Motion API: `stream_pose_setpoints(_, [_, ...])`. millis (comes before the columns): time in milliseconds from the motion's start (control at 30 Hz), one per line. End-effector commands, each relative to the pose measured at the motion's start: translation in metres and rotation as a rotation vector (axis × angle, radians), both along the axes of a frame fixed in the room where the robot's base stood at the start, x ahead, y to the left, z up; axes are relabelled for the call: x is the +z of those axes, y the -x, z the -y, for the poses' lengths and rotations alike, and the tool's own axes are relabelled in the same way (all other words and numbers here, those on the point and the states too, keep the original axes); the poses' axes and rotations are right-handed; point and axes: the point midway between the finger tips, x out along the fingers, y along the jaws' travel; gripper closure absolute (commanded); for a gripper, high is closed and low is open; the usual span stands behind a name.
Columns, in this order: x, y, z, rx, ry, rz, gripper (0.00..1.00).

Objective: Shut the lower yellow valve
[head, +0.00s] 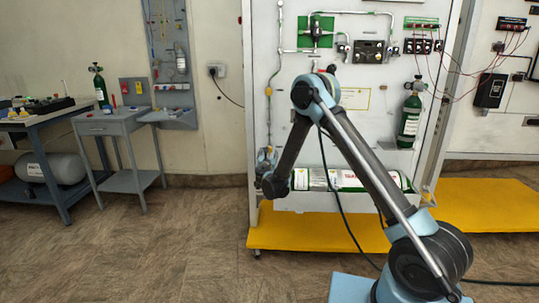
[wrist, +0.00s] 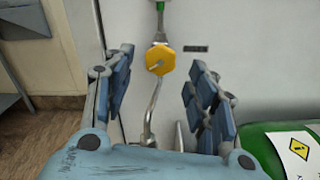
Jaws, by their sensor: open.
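The yellow valve (wrist: 160,59) is a six-sided knob on a thin vertical pipe in front of the white panel, in the upper middle of the wrist view. A metal and green fitting sits just above it, and a bent pipe runs down below it. My gripper (wrist: 159,72) is open, with one blue-grey finger on each side of the valve in the picture. The fingers show no contact with the valve, and nothing is held. In the head view my gripper (head: 266,158) is at the panel's lower left and hides the valve.
A green and white cylinder (head: 345,180) lies across the panel's bottom; its green end (wrist: 270,145) is right of my gripper. A small green cylinder (head: 409,117) stands at the panel's right. The yellow base (head: 300,228) juts out below. Floor to the left is clear.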

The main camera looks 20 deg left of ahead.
Motion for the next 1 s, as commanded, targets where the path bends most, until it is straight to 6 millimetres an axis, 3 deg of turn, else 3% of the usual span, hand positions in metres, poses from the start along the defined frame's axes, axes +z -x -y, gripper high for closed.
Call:
stream_pose_setpoints(100, [0.000, -0.018, -0.003, -0.002, 0.000, 0.000, 0.48])
stream_pose_setpoints(300, [0.000, -0.035, -0.008, -0.001, 0.000, 0.000, 0.48])
stream_pose_setpoints(667, [0.000, -0.039, -0.009, -0.001, 0.000, 0.000, 0.48])
stream_pose_setpoints(867, [0.000, -0.039, -0.009, -0.001, 0.000, 0.000, 0.89])
stream_pose_setpoints(1000, [0.000, -0.039, -0.009, -0.001, 0.000, 0.000, 0.92])
